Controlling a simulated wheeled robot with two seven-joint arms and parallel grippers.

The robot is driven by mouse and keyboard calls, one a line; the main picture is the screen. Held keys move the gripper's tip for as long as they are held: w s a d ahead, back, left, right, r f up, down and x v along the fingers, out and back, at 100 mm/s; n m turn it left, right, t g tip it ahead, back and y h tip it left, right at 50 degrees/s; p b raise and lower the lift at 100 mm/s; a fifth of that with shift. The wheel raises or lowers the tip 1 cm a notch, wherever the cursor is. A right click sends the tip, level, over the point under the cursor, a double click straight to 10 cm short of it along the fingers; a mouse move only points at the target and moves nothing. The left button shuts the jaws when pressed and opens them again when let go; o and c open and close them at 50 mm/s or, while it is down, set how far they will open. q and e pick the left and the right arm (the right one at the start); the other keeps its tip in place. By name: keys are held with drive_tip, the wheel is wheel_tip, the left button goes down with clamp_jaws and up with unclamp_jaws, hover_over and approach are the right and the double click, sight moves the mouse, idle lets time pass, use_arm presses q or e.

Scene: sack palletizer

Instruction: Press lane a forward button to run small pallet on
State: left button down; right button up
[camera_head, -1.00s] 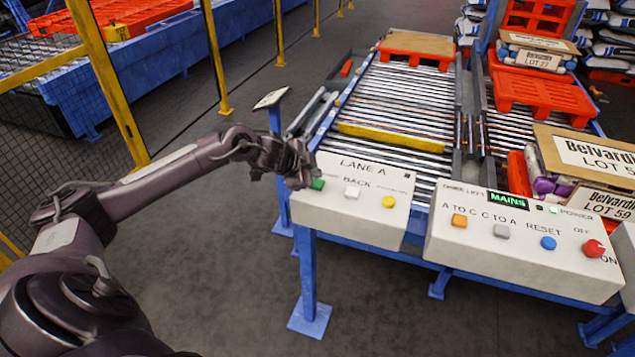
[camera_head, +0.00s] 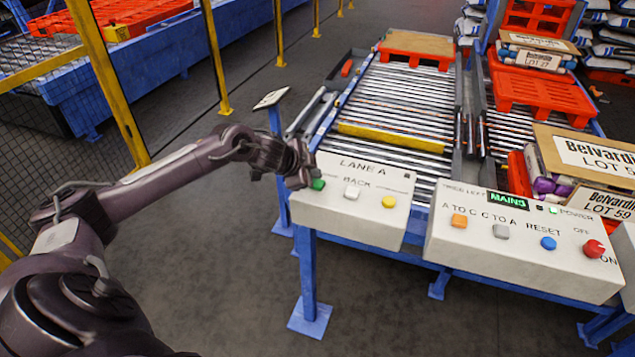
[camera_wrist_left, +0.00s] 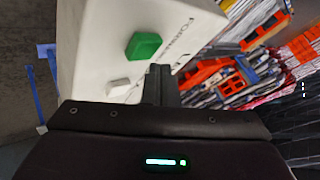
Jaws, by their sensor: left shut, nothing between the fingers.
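The lane A control box (camera_head: 345,220) is white, with a green button (camera_head: 318,184), a white button (camera_head: 352,192) and a yellow button (camera_head: 389,201). In the left wrist view the green button (camera_wrist_left: 143,46) stands beside the partly hidden label that starts "FORW". My left gripper (camera_head: 301,182) is shut and empty, at the box's left end just beside the green button. In the left wrist view its fingertips (camera_wrist_left: 160,70) lie just below the green button, and I cannot tell whether they touch it. A small red pallet (camera_head: 415,50) with a tan board sits at the lane's far end.
A second control box (camera_head: 520,240) with orange, grey, blue and red buttons stands to the right. Sacks (camera_head: 590,165) lie behind it. A yellow bar (camera_head: 392,137) crosses the rollers. A yellow-framed mesh fence (camera_head: 120,110) stands at the left.

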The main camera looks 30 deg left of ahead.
use_arm(q)
drive_tip(key=shift+f, duration=0.15)
drive_tip(key=shift+f, duration=0.3)
